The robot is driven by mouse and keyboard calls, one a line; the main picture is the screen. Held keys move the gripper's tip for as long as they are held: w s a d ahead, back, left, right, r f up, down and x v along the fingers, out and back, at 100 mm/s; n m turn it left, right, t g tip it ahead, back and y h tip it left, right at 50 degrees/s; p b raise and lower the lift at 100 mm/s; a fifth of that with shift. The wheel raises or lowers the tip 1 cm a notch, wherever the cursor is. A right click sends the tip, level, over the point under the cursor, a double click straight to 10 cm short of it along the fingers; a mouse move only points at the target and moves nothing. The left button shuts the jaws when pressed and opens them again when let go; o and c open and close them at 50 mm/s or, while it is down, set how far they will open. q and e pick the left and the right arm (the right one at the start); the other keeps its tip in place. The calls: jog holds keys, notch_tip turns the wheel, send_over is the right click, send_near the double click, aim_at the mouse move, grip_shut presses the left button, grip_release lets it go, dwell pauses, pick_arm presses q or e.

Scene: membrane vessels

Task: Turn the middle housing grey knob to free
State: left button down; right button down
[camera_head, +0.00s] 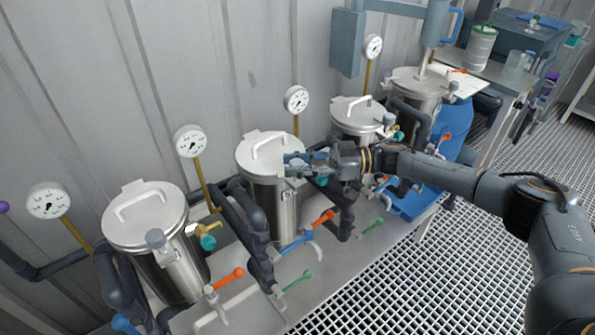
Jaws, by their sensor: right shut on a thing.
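Several steel housings with lids stand in a row along the wall. My right gripper (299,163) reaches in from the right to the lid edge of the second housing from the left (286,207), where the neighbours have their grey knobs. It is shut on that housing's grey knob, which the fingers hide, so its angle cannot be told. The left front housing (182,276) has an uncovered grey knob (155,238) at its lid edge. The third housing (350,112) shows one (388,119) too. My left gripper is out of view.
Dark pipes (256,232) and orange (322,218), blue and green valve handles crowd the front of the housings. Pressure gauges (190,141) stand behind them. Grated floor (400,290) lies open in front.

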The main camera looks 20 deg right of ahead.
jog(key=shift+n+g+b, duration=1.1)
jog(key=shift+g+b, duration=0.25)
jog(key=shift+g, duration=0.35)
jog(key=shift+r+n+g+b, duration=0.1)
jog(key=shift+n+g+b, duration=0.25)
jog(key=shift+g, duration=0.15)
jog(key=c, duration=1)
grip_release()
jog(key=shift+a, duration=0.1)
jog(key=shift+d, duration=0.25)
jog(key=d, duration=1.1)
jog(key=shift+w+d, duration=0.25)
